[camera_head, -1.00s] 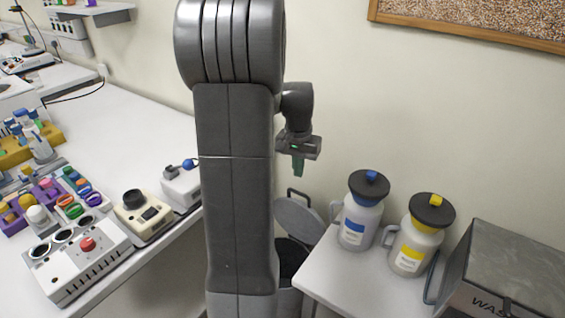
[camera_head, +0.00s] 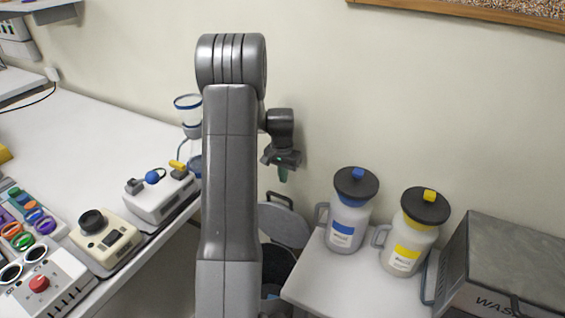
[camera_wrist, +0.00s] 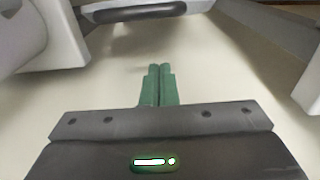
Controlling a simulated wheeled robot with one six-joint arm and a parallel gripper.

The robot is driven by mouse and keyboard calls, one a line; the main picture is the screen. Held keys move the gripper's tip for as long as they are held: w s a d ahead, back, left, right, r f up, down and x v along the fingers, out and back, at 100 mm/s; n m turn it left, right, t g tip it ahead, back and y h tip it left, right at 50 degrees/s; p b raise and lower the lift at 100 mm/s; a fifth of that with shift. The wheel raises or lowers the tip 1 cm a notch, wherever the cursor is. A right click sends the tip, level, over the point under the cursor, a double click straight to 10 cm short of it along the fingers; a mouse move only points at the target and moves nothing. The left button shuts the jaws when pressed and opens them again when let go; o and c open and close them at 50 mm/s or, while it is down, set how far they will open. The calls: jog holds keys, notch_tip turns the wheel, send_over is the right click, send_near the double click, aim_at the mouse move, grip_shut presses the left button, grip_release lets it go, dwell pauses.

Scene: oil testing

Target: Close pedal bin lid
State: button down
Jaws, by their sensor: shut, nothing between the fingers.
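The pedal bin (camera_head: 278,262) stands on the floor between the long bench and the small white table, partly hidden by my arm. Its round grey lid (camera_head: 284,225) is open, tilted up at the back near the wall, with a dark handle loop (camera_head: 279,201) on its upper edge. My gripper (camera_head: 283,179) points down above the lid, apart from it in the picture. Its green fingers are together and empty, as the wrist view (camera_wrist: 159,68) shows. The wrist view also has a dark grey bar at the top, which I cannot identify for sure.
The small white table (camera_head: 335,290) on the right holds a blue-labelled jug (camera_head: 348,225), a yellow-labelled jug (camera_head: 408,245) and a grey waste box (camera_head: 500,265). The long bench (camera_head: 90,130) with several instruments is on the left. The wall stands close behind.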

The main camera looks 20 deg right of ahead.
jog(key=s+a, duration=0.2)
jog(key=shift+s+a+f, duration=0.25)
jog(key=shift+a+f, duration=0.1)
jog(key=shift+a, duration=0.05)
